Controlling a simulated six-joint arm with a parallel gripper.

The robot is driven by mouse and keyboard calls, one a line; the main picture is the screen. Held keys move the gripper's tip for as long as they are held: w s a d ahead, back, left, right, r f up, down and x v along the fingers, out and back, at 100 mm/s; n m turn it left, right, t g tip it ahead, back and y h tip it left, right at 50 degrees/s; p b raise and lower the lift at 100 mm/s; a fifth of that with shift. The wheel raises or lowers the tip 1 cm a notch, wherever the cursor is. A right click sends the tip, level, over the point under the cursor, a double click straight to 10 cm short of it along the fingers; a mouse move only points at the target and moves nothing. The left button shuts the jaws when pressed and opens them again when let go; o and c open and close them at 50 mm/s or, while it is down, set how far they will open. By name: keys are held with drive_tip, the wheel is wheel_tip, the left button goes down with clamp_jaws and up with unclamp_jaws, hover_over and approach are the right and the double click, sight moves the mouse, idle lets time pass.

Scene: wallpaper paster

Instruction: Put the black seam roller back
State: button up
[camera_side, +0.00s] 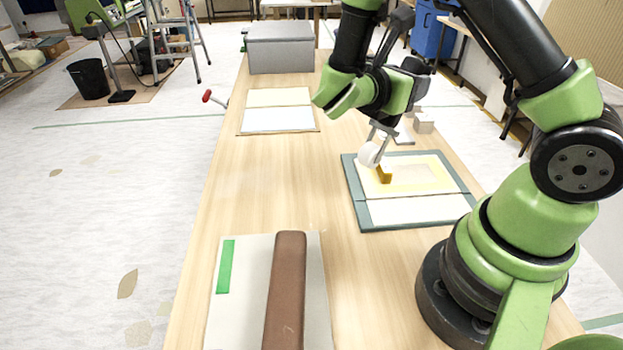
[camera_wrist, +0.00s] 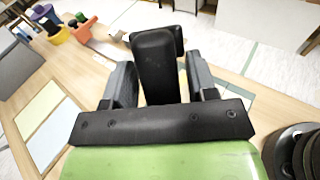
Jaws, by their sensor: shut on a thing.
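The black seam roller's dark handle (camera_wrist: 157,62) is between the two jaws of my gripper (camera_wrist: 160,82) in the wrist view. In the side view my gripper (camera_side: 398,92) is shut on it above the far part of the teal-edged board (camera_side: 350,180). A pale roller wheel (camera_side: 369,154) on a grey fork hangs below the jaws, over the board's upper left. A small ochre block (camera_side: 384,174) shows just below the wheel. I cannot tell whether they touch. My gripper hides much of the handle in the side view.
A grey box (camera_side: 280,48) stands at the table's far end, with a yellow-and-white sheet (camera_side: 278,121) nearer. A red-handled tool (camera_side: 207,96) sticks out over the left edge. Coloured containers (camera_wrist: 58,35) show in the wrist view.

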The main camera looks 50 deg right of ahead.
drive_tip(key=w+a+n+t+y, duration=0.1)
drive_tip(key=w+a+n+t, duration=0.2)
drive_tip(key=a+t, duration=0.3)
drive_tip(key=w+a+n+t+y, duration=0.2)
drive_tip(key=w+a+n+t, duration=0.1)
drive_tip(key=a+n+t, duration=0.3)
drive_tip(key=shift+w+a+r+y, duration=0.2)
drive_tip(key=shift+w+a+y, duration=0.1)
drive_tip(key=shift+a, duration=0.7)
wheel_tip(320, 180, up, 4)
drive_tip(key=shift+r, duration=0.1)
clamp_jaws()
drive_tip(key=w+d+n+g+y, duration=0.25)
drive_tip(key=w+g+y, duration=0.25)
drive_tip(key=w+y, duration=0.45)
wheel_tip(320, 180, down, 15)
drive_tip(key=w+g, duration=0.1)
drive_tip(key=shift+w+r, duration=0.2)
